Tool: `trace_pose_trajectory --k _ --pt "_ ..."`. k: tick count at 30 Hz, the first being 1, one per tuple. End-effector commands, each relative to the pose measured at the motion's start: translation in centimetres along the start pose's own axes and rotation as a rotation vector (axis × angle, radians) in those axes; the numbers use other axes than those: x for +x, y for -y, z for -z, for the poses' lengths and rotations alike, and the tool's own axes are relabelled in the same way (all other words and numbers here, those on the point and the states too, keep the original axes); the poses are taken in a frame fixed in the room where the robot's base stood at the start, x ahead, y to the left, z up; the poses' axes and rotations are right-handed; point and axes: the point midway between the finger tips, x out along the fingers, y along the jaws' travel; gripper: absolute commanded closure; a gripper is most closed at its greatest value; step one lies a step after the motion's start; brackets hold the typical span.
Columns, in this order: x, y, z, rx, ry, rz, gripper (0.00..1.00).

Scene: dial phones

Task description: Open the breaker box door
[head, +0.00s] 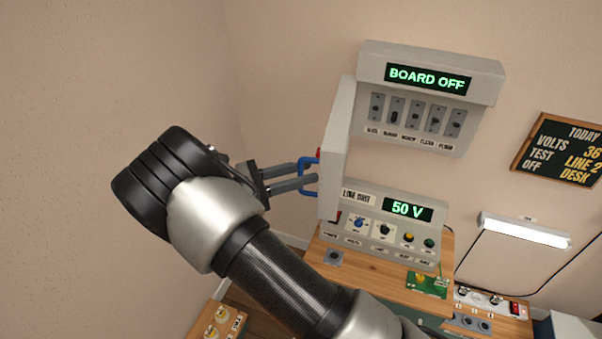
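The breaker box (432,95) is on the wall, with a "BOARD OFF" display and a row of switches exposed. Its grey door (337,150) stands swung out at the box's left side, seen nearly edge-on. A blue handle (303,193) is on the door's left-facing side. My gripper (313,172) comes from the left, with its two fingers apart and their tips at the handle, close to the door. Whether the fingers touch the handle is hard to tell.
Below the box is a "LINE UNIT" panel (385,232) reading 50 V, on a wooden bench (385,285). A green circuit board (428,285) and a power strip (490,301) are to the right. A chalkboard (562,150) and a lit lamp (525,231) are on the right wall. The left wall is bare.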

Motion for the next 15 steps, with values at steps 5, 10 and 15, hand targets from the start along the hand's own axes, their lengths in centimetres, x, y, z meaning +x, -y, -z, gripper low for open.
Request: trace_pose_trajectory --k 5,10,15 --pt "-0.1 0.0 0.1 -0.001 -0.001 0.0 0.7" --pt "-1.2 0.0 0.2 0.001 -0.002 -0.003 0.7" --pt "-4.5 0.0 0.3 0.001 -0.002 -0.004 0.7"
